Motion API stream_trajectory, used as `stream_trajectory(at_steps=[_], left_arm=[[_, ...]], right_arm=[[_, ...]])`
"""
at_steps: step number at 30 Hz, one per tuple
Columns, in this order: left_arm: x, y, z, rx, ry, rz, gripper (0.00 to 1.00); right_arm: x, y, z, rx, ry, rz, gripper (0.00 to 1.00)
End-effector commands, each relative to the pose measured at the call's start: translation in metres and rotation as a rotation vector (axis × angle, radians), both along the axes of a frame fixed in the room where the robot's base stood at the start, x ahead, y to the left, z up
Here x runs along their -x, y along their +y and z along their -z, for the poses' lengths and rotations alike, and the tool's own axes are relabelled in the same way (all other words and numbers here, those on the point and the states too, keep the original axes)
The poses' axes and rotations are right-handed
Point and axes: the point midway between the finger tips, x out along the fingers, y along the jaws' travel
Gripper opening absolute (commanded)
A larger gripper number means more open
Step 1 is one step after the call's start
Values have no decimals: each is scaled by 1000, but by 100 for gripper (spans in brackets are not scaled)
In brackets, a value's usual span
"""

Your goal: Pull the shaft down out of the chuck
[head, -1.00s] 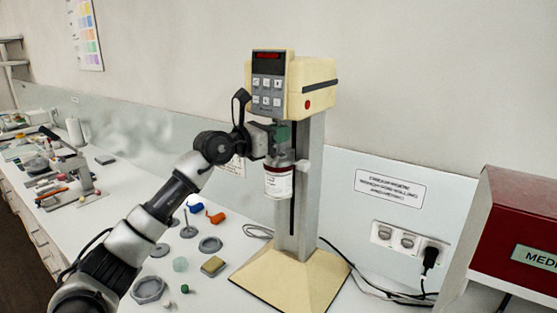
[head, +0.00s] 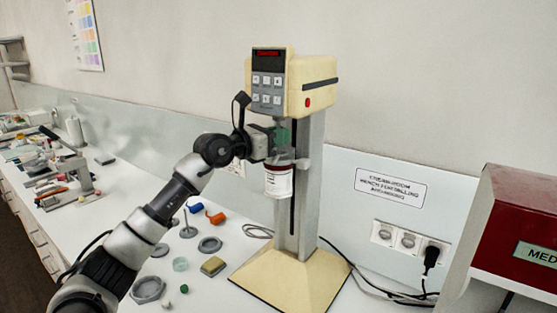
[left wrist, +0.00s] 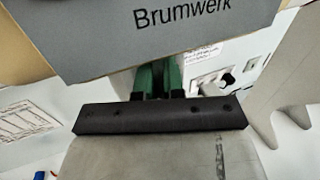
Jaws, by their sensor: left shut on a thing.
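The cream mill's head (head: 318,85) sits on top of a grey column. My left gripper (head: 282,137), with green fingers, is just under the head and above the labelled jar (head: 279,183). It is shut on the shaft, which is mostly hidden by the fingers. The chuck is not clearly visible under the head. In the left wrist view the green fingers (left wrist: 159,76) are close together below the grey panel marked "Brumwerk" (left wrist: 185,22). The part between them is hard to make out. My right gripper is not in view.
The mill's base (head: 292,280) stands on the white bench. A red box (head: 520,225) and cables are to the right.

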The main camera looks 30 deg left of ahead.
Motion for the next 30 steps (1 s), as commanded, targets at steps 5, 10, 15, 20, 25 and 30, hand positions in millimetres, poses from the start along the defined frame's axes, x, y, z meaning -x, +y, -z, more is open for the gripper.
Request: stream_trajectory(at_steps=[5,10,15,20,25,30], left_arm=[[0,0,-1,0,-1,0,0],[0,0,-1,0,-1,0,33],[0,0,-1,0,-1,0,39],[0,0,0,0,0,0,54],[0,0,0,0,0,0,60],[1,1,0,-1,0,0,60]], right_arm=[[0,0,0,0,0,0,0],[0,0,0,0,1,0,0],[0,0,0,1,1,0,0],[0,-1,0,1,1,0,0],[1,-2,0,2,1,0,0],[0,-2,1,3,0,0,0]])
